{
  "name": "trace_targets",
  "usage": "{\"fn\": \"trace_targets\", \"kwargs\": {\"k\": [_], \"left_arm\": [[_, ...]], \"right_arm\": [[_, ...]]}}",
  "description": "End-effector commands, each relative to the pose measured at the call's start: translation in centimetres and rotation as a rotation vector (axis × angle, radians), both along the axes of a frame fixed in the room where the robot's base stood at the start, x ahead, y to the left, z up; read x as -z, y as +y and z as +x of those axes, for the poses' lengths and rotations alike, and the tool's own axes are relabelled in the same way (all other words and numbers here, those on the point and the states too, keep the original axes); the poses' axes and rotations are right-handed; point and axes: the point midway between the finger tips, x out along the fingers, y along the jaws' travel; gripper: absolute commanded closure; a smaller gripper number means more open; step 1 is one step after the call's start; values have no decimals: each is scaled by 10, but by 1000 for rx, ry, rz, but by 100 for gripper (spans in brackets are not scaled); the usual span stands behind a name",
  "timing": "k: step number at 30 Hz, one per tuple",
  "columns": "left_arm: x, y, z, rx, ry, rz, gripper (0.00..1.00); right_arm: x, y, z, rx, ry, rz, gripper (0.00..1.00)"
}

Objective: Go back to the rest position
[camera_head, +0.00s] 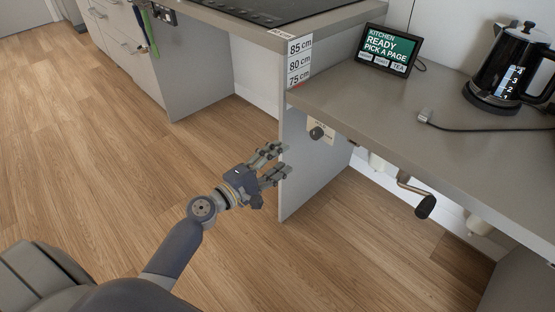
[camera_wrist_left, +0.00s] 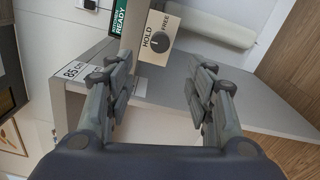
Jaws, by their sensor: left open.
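My left gripper (camera_head: 272,164) is open and empty in the head view, in front of the grey side panel of the lower counter. In the left wrist view its two fingers (camera_wrist_left: 163,95) stand apart with nothing between them. Beyond them is a HOLD/FREE plate with a round dark knob (camera_wrist_left: 160,41); the knob also shows under the counter edge in the head view (camera_head: 317,133). A crank with a black handle (camera_head: 425,206) hangs below the counter front, apart from the gripper. My right gripper is not in view.
The lower counter (camera_head: 400,115) carries a display screen (camera_head: 387,51), a black kettle (camera_head: 505,65) and a cable (camera_head: 480,129). A height scale (camera_head: 299,62) marks the higher counter's end. The wooden floor (camera_head: 100,150) at left is clear.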

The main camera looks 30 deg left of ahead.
Motion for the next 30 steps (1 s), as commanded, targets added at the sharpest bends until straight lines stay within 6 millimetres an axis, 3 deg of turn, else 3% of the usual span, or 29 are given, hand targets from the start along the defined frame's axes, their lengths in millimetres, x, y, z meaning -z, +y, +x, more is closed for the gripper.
{"fn": "trace_targets", "kwargs": {"k": [10,14,17,21,24,30], "left_arm": [[0,-1,0,1,0,1,50],[8,-16,-8,42,8,70,50],[28,-44,-28,132,26,223,50],[73,-89,-73,317,69,541,50],[108,-108,-109,452,110,771,50],[164,-109,-182,697,223,1189,50]], "right_arm": [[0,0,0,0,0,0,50],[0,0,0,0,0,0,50],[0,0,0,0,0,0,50],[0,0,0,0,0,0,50],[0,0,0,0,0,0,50],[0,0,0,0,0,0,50]]}}
